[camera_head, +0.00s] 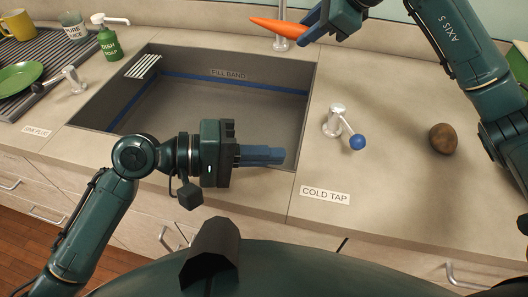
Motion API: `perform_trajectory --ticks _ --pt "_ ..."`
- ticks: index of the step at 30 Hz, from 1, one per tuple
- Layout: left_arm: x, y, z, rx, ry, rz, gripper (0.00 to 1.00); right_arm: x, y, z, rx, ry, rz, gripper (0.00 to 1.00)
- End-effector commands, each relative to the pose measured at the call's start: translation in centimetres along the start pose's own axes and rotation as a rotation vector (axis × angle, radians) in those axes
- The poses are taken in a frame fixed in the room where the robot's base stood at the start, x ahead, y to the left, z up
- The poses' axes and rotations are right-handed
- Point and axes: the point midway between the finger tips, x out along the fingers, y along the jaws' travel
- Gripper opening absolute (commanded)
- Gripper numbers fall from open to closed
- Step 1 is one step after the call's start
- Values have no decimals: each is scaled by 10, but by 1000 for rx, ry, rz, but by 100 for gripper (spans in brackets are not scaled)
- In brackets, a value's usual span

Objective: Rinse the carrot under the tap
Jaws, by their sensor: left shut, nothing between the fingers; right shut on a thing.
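The orange carrot (278,27) is at the top of the view. My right gripper (308,32) is shut on its thick end, and the tip points left. The carrot is in front of the silver tap spout (282,42), which it partly covers; I cannot tell whether they touch. The sink (200,108) is below and to the left, with a blue fill band inside. The cold tap lever (346,130) with a blue knob stands on the counter right of the sink. My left gripper (282,156) is shut and empty over the sink's front right corner. No water stream shows.
A potato (443,139) lies on the counter at the right. A second lever (66,83) stands left of the sink. Counter around the cold tap is clear.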

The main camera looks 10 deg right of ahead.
Motion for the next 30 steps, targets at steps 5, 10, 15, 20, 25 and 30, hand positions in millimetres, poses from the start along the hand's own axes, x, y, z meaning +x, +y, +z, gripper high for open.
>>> perform_trajectory --ticks 5,10,15,20,25,30 --pt "-5 0 1 0 0 0 0 0 0 0 0 0 -1 5" --pt "-5 0 1 0 0 0 0 0 0 0 0 0 -1 5" --pt "-4 -3 1 0 0 0 0 -2 4 -2 -1 0 -1 5" --pt "-3 -8 1 0 0 0 0 -9 15 -4 -2 -1 -2 5" --pt "-2 -13 1 1 0 0 0 -16 26 -6 -2 -1 -1 5" --pt "-1 -18 1 1 0 0 0 -24 37 -9 -1 0 -2 5"
